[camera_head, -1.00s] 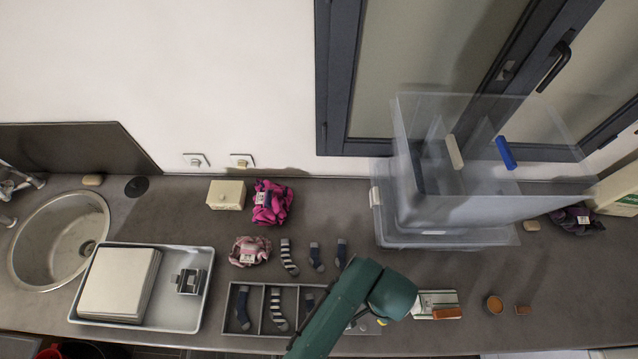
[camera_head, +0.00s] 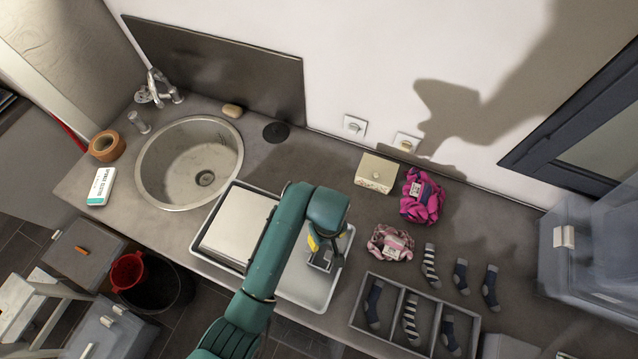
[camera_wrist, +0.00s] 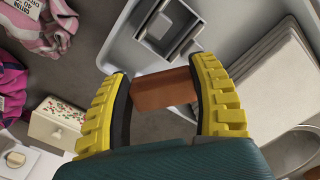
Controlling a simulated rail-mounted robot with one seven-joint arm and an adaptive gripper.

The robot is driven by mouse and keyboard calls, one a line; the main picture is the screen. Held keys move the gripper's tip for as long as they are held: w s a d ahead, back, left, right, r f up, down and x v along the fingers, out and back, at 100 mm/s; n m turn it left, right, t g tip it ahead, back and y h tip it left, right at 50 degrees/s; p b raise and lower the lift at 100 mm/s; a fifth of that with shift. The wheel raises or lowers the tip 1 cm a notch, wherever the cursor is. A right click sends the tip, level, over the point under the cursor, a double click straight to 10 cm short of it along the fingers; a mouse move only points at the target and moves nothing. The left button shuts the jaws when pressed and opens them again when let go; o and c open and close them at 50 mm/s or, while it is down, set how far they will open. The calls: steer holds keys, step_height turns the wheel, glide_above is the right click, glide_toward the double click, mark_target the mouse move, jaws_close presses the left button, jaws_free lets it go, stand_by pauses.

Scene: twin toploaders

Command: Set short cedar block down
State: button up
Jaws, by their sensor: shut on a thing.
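My gripper (camera_wrist: 160,72) has its yellow-padded fingers closed on a reddish-brown wooden block (camera_wrist: 165,88), gripped at its two ends in the wrist view. In the head view my gripper (camera_head: 325,243) is over the right part of the metal tray (camera_head: 318,302). The block cannot be made out in the head view. In the wrist view the tray's rim (camera_wrist: 107,62) is beside the block, and a small grey divided metal holder (camera_wrist: 168,28) stands in the tray beyond it. I cannot tell how high the block is above the surface below.
A pale stack (camera_head: 237,226) fills the tray's left part. A cream box (camera_head: 376,173), pink cloth bundle (camera_head: 422,197), pale pink bundle (camera_head: 390,243), several socks and a divided sock tray (camera_head: 372,340) lie right. The sink (camera_head: 190,165) is left. Bare counter lies behind the tray.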

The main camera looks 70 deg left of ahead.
steer(key=s+a+f+n+b, duration=0.2)
steer(key=s+a+f+n, duration=0.1)
steer(key=s+a+n, duration=0.4)
steer(key=shift+n, duration=0.3)
steer(key=f, duration=0.6)
steer(key=w+d+f, duration=0.1)
steer(key=f, duration=0.2)
steer(key=shift+f+b, duration=0.3)
steer(key=shift+b, duration=0.1)
steer(key=shift+f, duration=0.1)
steer(key=o, duration=0.9)
steer(key=shift+c, duration=0.2)
step_height(320, 180, up, 12)
steer(key=p, duration=0.1)
